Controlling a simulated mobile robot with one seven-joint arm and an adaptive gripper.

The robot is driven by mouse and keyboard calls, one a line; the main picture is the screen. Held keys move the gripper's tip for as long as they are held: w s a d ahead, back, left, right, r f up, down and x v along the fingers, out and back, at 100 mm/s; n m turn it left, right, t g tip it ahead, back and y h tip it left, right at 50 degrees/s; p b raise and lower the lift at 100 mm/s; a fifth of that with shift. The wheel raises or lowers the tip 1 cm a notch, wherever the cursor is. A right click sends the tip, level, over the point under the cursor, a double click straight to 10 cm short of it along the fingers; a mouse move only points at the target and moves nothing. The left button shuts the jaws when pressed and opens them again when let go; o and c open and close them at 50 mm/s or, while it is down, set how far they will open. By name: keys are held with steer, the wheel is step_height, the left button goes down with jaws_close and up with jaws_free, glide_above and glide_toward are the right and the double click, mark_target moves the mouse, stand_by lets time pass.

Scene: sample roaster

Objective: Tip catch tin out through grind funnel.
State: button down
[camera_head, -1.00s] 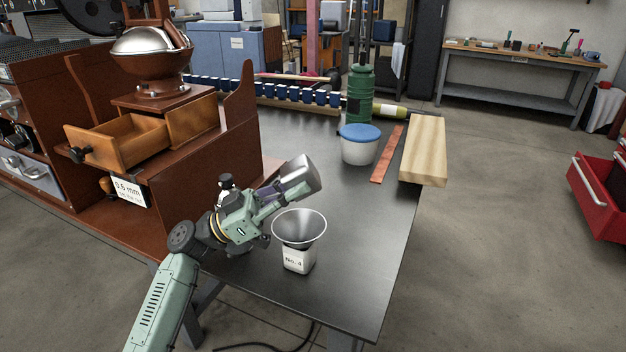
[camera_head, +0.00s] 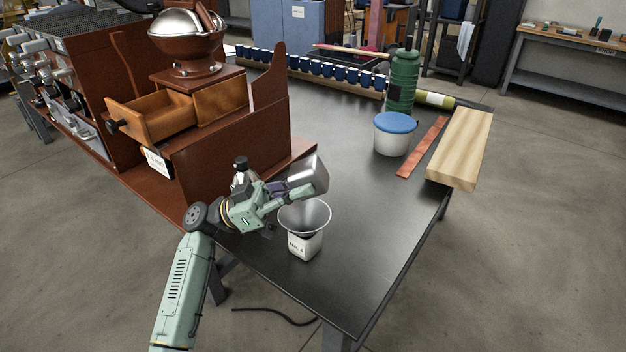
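The catch tin (camera_head: 314,173) is a silver metal vessel, held tilted just above the grind funnel. My gripper (camera_head: 287,191) is shut on it from the left. The grind funnel (camera_head: 318,217) is a wide silver cone. It stands upright in a white container (camera_head: 305,246) labelled "No. 4" on the dark table. The tin overlaps the funnel's back rim in the picture; I cannot tell whether they touch. The inside of the tin is hidden, and I cannot make out any grounds falling.
A brown grinder cabinet (camera_head: 230,140) with an open drawer (camera_head: 150,117) stands behind my gripper on the left. A blue-lidded white tub (camera_head: 392,140), a copper-coloured strip (camera_head: 423,148) and a wooden block (camera_head: 460,145) lie at the right. The dark table (camera_head: 365,220) is clear right of the funnel.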

mark_target(319, 182)
steer(key=shift+r, duration=0.1)
